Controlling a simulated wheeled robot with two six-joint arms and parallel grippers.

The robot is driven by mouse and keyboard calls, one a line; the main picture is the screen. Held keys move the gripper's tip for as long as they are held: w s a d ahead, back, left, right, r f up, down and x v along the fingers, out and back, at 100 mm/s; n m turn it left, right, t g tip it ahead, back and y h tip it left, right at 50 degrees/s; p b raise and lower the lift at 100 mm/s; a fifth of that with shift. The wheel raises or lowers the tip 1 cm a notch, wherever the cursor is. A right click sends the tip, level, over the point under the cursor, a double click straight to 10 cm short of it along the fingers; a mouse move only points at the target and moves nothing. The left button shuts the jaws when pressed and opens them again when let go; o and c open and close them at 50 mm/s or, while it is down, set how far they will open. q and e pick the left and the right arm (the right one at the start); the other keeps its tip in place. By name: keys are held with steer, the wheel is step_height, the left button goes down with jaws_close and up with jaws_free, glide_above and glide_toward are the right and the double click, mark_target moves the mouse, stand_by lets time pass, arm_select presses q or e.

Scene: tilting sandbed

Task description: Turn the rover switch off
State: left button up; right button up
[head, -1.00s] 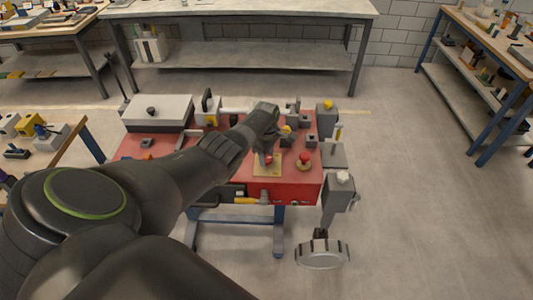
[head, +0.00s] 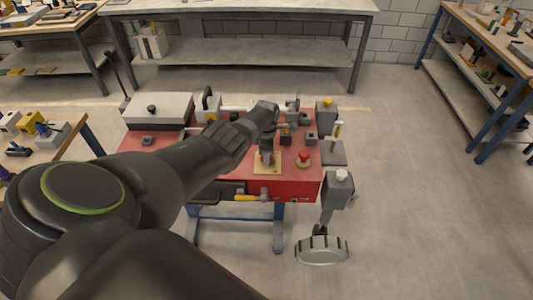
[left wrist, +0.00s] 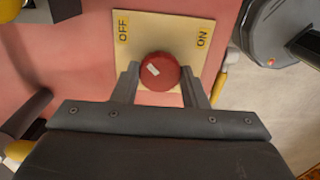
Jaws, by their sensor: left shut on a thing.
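The rover switch is a round red knob (left wrist: 160,72) with a small white mark left of its middle. It sits on a cream plate (left wrist: 153,35) with OFF printed at the upper left and ON at the upper right. The plate (head: 267,168) also shows in the head view, on the red panel. My left gripper (left wrist: 160,82) is shut on the red knob, one finger on each side. In the head view, the left gripper (head: 266,157) reaches down over the plate and mostly hides the knob. My right gripper is not in view.
A red mushroom button (head: 304,159) stands just right of the plate. A yellow-handled lever (head: 250,198) is on the panel's front. A white box (head: 158,109) lies at the back left. A grey wheel (head: 322,250) hangs at the right. The floor beyond is clear.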

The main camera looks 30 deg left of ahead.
arm_select(q)
steer(key=o, duration=1)
steer(key=shift+c, duration=0.2)
steer(key=shift+r, duration=0.1)
step_height(320, 180, up, 3)
steer(key=shift+f+p, duration=0.15)
steer(key=shift+p, duration=0.95)
steer(key=shift+r, duration=0.4)
step_height(320, 180, up, 14)
steer(key=shift+b, duration=0.3)
steer(key=shift+f, duration=0.1)
